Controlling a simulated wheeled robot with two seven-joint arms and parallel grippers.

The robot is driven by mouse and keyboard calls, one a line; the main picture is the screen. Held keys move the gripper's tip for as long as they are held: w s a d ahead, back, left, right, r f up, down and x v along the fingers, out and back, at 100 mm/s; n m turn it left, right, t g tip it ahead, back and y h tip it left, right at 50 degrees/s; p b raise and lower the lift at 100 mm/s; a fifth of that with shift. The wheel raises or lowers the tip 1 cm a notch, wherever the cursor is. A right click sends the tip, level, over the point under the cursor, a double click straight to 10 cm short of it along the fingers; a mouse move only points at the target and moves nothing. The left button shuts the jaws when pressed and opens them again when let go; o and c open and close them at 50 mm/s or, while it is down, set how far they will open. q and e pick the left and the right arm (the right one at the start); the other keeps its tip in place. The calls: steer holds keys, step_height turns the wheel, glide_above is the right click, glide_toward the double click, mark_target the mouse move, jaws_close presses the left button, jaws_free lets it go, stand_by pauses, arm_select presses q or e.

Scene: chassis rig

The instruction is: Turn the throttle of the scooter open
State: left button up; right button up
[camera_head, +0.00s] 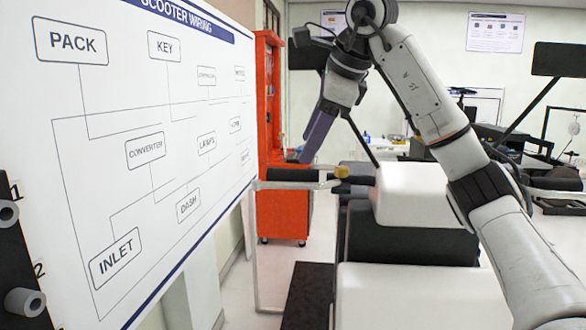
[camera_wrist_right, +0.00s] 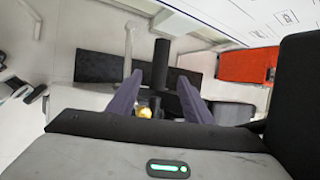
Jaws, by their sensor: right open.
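The scooter's white body (camera_head: 412,195) stands in the middle of the head view. Its handlebar carries a black throttle grip (camera_head: 292,174) that points left, with a small brass-coloured part (camera_head: 341,172) at its inner end. My right gripper (camera_head: 308,155) reaches down from above, its purple-grey fingers just over the grip. In the right wrist view the fingers (camera_wrist_right: 159,78) are apart, and the black grip (camera_wrist_right: 161,62) shows between and beyond their tips. The brass part (camera_wrist_right: 145,112) lies between the fingers, lower down. Contact with the grip cannot be told. My left gripper is not in view.
A large white wiring board (camera_head: 130,200) fills the left side, close to the grip. A thin pale frame (camera_head: 256,250) stands below the grip. An orange cabinet (camera_head: 283,215) is behind it. A dark mat (camera_head: 307,290) lies on the floor.

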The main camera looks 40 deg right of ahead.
mark_target(296, 170)
steer(key=x, duration=0.8)
steer(key=shift+w+f, duration=0.2)
steer(key=shift+f, duration=0.05)
steer(key=c, duration=1.1)
steer(key=shift+o, duration=0.2)
steer(key=shift+w+d+r+m+g+y, duration=0.15)
steer(key=shift+m+g+y, duration=0.15)
steer(key=shift+g+y, duration=0.45)
steer(key=o, duration=1.1)
steer(key=shift+c, duration=0.2)
steer(key=v, duration=1)
